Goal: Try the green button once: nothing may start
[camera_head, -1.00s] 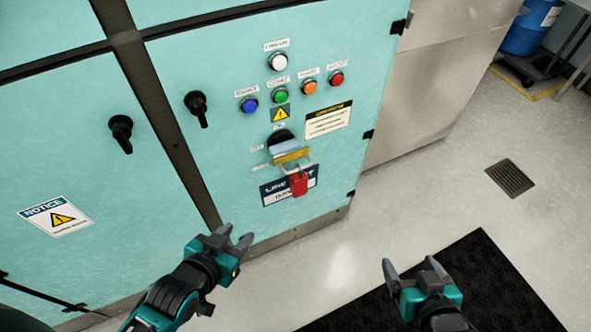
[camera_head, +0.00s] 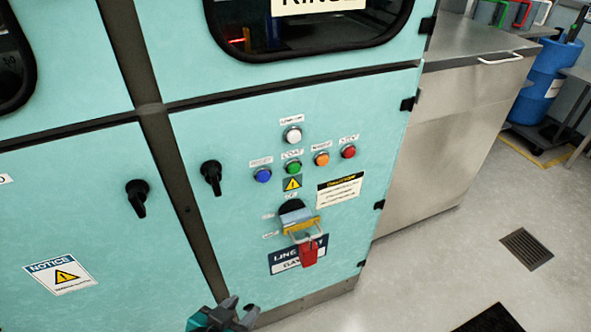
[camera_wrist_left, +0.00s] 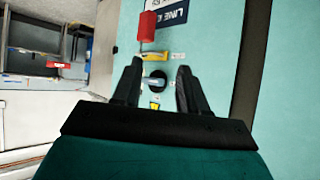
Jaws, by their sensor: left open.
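The green button (camera_head: 293,167) sits on the teal cabinet door (camera_head: 215,240), between a blue button (camera_head: 263,175) and an orange button (camera_head: 321,158). A white button (camera_head: 292,135) is above it and a red button (camera_head: 348,151) is to the right. Below, a red padlock (camera_head: 308,252) hangs from a switch with a yellow piece (camera_head: 302,224). My left gripper (camera_head: 238,306) is open and empty, low in front of the door, below the buttons. In the left wrist view its fingers (camera_wrist_left: 152,85) frame the switch area; the green button is not clear there. My right gripper is out of view.
Two black knobs (camera_head: 211,176) (camera_head: 137,197) stick out from the doors to the left. A metal cabinet (camera_head: 440,150) stands to the right. A blue drum (camera_head: 541,85) is on a dolly farther back. The floor by the drain grate (camera_head: 526,249) is clear.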

